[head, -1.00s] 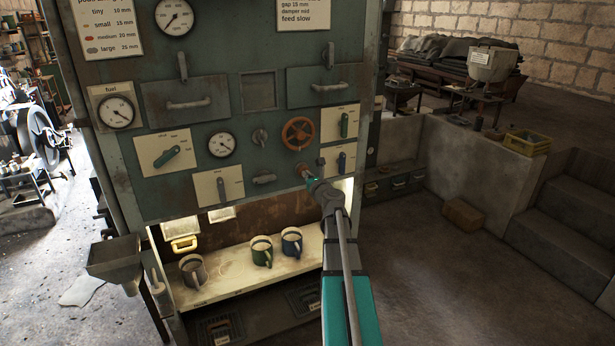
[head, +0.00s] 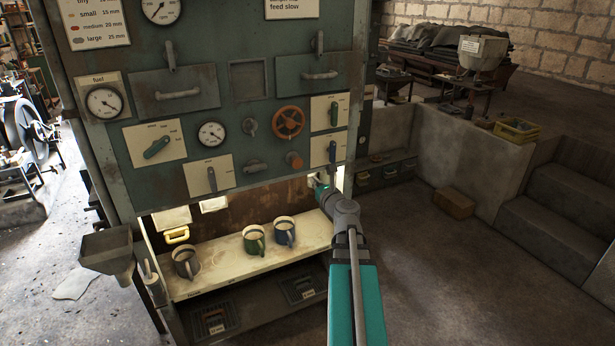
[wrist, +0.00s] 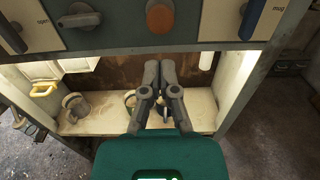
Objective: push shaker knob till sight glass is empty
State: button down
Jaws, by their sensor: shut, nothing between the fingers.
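An orange round knob (head: 294,160), which looks like the shaker knob, sits low on the green panel below an orange handwheel (head: 288,122). It also shows at the top of the wrist view (wrist: 160,17). My gripper (head: 316,182) is shut and empty, apart from the knob, below and to its right in the head view. In the wrist view the closed fingers (wrist: 160,68) are below the knob, in front of the lit bay. I cannot tell surely which part is the sight glass; a dark square window (head: 248,80) sits between the two drawers.
A lit shelf (head: 215,275) under the panel holds a grey mug (head: 186,262), a green mug (head: 254,240) and a blue mug (head: 284,232). Lever plates (head: 325,147) flank the knob on the right. A funnel (head: 106,250) stands at left.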

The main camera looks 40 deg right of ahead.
aim_at(298, 163)
jog(key=shift+s+a, duration=0.15)
jog(key=shift+s, duration=0.5)
dwell(1.4)
jog(key=v, duration=0.2)
jog(key=shift+s, duration=0.25)
jog(key=shift+w, duration=0.15)
jog(key=x, duration=1.3)
jog(key=shift+w, duration=0.35)
